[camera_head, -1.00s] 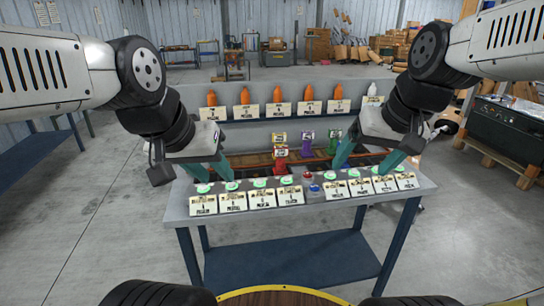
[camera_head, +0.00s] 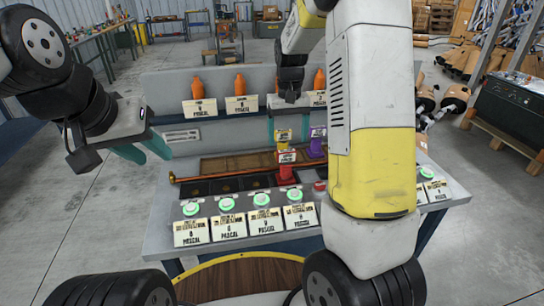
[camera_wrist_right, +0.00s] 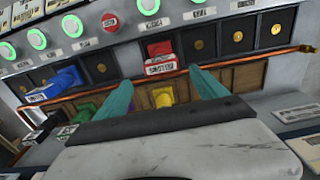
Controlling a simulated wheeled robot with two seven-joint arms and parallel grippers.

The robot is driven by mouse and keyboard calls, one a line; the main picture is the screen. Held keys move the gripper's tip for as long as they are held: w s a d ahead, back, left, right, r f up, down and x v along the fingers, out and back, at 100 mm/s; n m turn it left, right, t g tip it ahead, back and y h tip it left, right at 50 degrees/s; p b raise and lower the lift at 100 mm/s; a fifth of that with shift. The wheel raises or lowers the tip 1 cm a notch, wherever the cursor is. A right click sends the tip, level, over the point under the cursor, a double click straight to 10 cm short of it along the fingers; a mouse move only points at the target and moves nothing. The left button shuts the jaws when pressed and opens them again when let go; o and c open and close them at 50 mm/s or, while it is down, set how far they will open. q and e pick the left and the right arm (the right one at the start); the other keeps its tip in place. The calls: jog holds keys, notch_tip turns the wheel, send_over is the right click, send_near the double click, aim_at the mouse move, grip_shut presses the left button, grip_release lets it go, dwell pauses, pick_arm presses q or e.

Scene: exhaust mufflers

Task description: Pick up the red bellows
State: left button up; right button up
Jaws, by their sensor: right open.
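The red bellows (camera_head: 286,171) stands on the table's row of dark squares, with a white label near its top. In the right wrist view the red bellows (camera_wrist_right: 160,50) shows its "BELLOWS" label, just beyond the fingertips and roughly centred between them. My right gripper (camera_head: 287,130) is open and empty, its teal fingers pointing down above the row of coloured parts. The right wrist view shows those fingers (camera_wrist_right: 160,80) spread wide. My left gripper (camera_head: 155,157) is open and empty over the table's left side.
Blue (camera_wrist_right: 66,80) and green (camera_wrist_right: 84,113) parts lie further left in the wrist view. Orange bottles (camera_head: 198,88) line the back shelf. Green-lit buttons (camera_head: 227,204) run along the front.

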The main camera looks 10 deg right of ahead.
aim_at(286, 150)
jog(key=f, duration=0.6)
jog(key=shift+s+a+f, duration=0.15)
jog(key=shift+a+f, duration=0.05)
jog(key=shift+f, duration=0.05)
grip_shut()
